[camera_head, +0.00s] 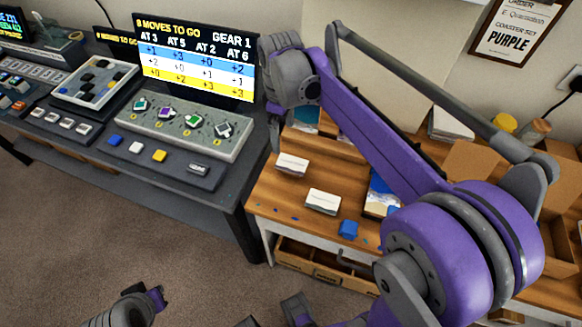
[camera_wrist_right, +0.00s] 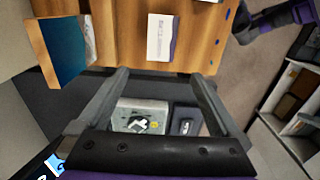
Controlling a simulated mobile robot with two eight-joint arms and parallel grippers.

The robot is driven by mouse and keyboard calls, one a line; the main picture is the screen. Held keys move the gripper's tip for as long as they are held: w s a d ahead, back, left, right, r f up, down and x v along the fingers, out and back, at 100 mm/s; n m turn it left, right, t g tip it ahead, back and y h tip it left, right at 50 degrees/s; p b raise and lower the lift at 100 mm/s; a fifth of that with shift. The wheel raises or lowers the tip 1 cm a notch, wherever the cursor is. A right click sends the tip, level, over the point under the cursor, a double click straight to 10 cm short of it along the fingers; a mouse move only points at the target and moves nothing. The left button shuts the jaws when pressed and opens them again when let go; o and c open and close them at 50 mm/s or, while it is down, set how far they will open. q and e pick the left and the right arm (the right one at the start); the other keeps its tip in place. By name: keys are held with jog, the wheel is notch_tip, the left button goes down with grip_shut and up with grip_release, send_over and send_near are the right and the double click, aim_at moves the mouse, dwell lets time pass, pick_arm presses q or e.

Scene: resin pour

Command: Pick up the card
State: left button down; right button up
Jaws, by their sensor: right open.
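Two white card-like pieces lie on the wooden table in the head view: one near its left edge (camera_head: 292,164), the other to the right and nearer the front (camera_head: 323,201). I cannot tell which is the task's card. One white card with small print (camera_wrist_right: 160,37) shows in the right wrist view, beyond my fingertips. My right gripper (camera_wrist_right: 158,76) is open and empty, its two fingers spread over the table-console gap, apart from the card. In the head view it is partly hidden behind its wrist. My left gripper (camera_head: 155,297) is low at the left, its jaws unclear.
A dark console with a grey panel of knobs (camera_head: 185,128) and a screen (camera_head: 196,55) stands left of the table. A teal-faced box (camera_wrist_right: 62,45) is beside the card. Cardboard boxes (camera_head: 480,170) stand right.

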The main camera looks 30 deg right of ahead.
send_near(289, 163)
jog(key=shift+w+a+f, duration=0.4)
jog(key=shift+w+f, duration=0.15)
jog(key=f, duration=0.3)
jog(key=s+f, duration=0.1)
jog(key=f, duration=0.1)
jog(key=shift+s+d+f+b, duration=0.1)
jog(key=shift+d+f+b, duration=0.2)
jog(key=shift+d, duration=0.1)
jog(key=shift+f, duration=0.25)
jog(key=shift+f, duration=0.25)
jog(key=c, duration=1)
